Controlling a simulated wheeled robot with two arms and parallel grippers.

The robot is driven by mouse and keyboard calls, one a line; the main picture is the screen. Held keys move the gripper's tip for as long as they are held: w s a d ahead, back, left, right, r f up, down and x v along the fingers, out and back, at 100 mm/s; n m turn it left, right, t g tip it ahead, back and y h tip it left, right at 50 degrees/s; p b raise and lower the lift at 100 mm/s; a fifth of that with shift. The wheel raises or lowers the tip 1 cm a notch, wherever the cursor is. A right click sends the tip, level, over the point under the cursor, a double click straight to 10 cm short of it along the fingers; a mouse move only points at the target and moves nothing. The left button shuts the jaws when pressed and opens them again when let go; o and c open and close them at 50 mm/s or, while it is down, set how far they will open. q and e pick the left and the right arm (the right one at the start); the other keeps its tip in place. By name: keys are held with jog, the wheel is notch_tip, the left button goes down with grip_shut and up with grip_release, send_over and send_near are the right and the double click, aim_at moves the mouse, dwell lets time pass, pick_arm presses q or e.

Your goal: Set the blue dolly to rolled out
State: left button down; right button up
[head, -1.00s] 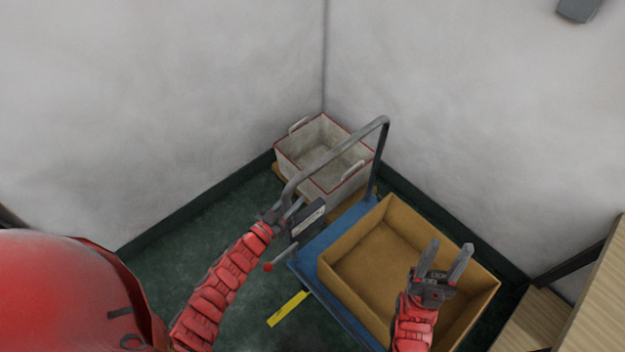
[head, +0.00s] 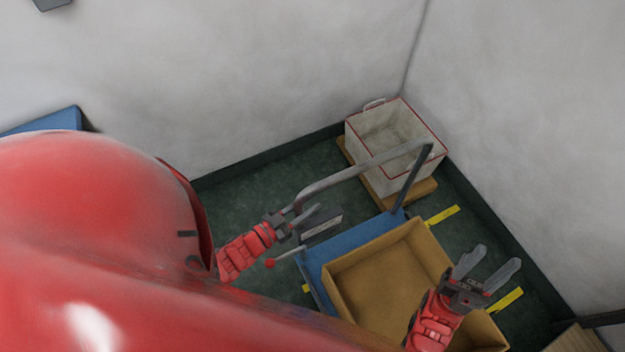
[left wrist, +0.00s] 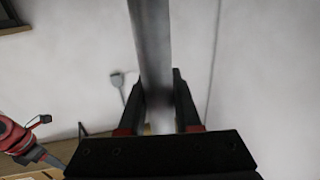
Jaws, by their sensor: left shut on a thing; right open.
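The blue dolly (head: 343,246) stands on the dark green floor with an open cardboard box (head: 385,262) on its deck. Its grey tube handle (head: 355,175) arches over the deck's far side. My left gripper (head: 303,217) is at the near left end of the handle. In the left wrist view the grey tube (left wrist: 150,45) runs between the fingers of my left gripper (left wrist: 160,105), which is shut on it. My right gripper (head: 487,268) is open and empty above the right side of the box. The dolly's wheels are hidden.
A white bin with red edging (head: 395,145) stands on a wooden base (head: 425,190) near the wall corner. Yellow floor strips (head: 442,215) lie right of the dolly. Wooden furniture (head: 580,340) is at bottom right.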

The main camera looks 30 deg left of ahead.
pick_arm(q)
jog(key=shift+a, duration=0.1)
jog(key=shift+f, duration=0.1)
jog(key=c, duration=1.1)
grip_release()
jog(key=o, duration=0.5)
jog(key=shift+s+a, duration=0.1)
jog(key=shift+s, duration=0.1)
jog(key=shift+w, duration=0.1)
jog(key=b+v, duration=0.3)
jog(key=v, duration=1.4)
jog(key=shift+s, duration=0.25)
